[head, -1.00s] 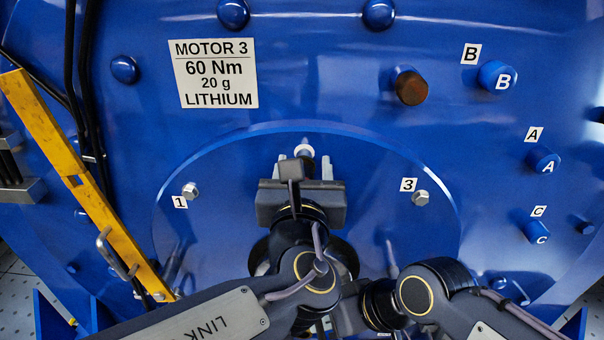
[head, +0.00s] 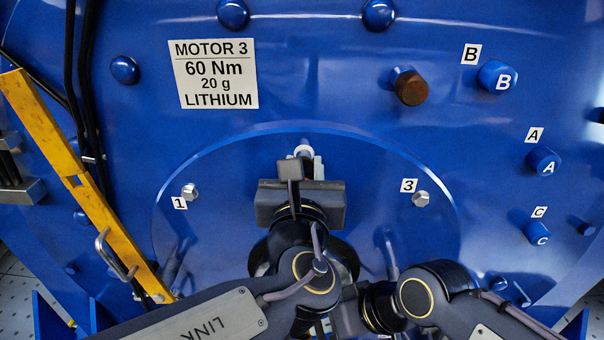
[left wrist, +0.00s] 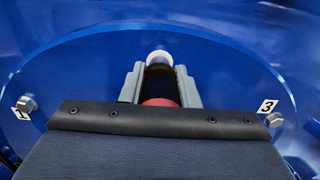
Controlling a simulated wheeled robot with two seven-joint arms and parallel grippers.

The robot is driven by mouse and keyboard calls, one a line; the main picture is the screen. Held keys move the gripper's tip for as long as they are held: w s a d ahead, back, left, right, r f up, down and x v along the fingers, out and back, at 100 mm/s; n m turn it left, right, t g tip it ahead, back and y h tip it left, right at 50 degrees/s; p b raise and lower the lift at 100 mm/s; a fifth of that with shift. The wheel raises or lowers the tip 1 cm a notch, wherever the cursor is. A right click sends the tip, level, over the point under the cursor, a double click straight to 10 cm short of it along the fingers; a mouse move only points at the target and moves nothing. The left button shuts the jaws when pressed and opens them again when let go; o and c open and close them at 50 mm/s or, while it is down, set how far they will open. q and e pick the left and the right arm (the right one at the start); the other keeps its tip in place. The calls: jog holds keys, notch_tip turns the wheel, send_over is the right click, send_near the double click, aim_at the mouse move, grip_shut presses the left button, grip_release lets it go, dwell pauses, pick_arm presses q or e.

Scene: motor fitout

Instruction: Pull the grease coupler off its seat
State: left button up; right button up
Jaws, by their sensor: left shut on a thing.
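My left gripper (head: 306,168) is in front of the round blue cover, with its fingers pointing at a pale, white-tipped fitting (head: 304,149). In the left wrist view its two grey fingers (left wrist: 160,85) are shut on the grease coupler (left wrist: 159,80), a dark cylinder with a red part near the palm. The pale fitting (left wrist: 159,59) shows just beyond the coupler's far end; I cannot tell whether they touch.
Bolt 1 (head: 189,191) and bolt 3 (head: 421,199) flank the cover. Blue caps B (head: 497,77), A (head: 543,162) and C (head: 538,233) and a brown-ended plug (head: 410,88) stick out. A yellow bar (head: 80,180) and black cables (head: 78,90) are at left.

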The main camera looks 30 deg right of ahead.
pick_arm(q)
jog(key=shift+w+a, duration=0.15)
jog(key=shift+w, duration=0.05)
grip_shut()
pick_arm(e)
jog(key=shift+w+d+f, duration=0.1)
pick_arm(q)
jog(key=shift+s+f, duration=0.15)
jog(key=shift+s, duration=0.1)
pick_arm(e)
jog(key=shift+w+d+f, duration=0.15)
jog(key=shift+w+d, duration=0.05)
jog(key=shift+w, duration=0.05)
pick_arm(q)
jog(key=shift+v, duration=2.5)
pick_arm(e)
jog(key=shift+s+a+f, duration=0.1)
jog(key=shift+a, duration=0.05)
pick_arm(q)
jog(key=shift+s+b, duration=0.15)
jog(key=shift+b, duration=0.2)
pick_arm(e)
jog(key=shift+f, duration=0.1)
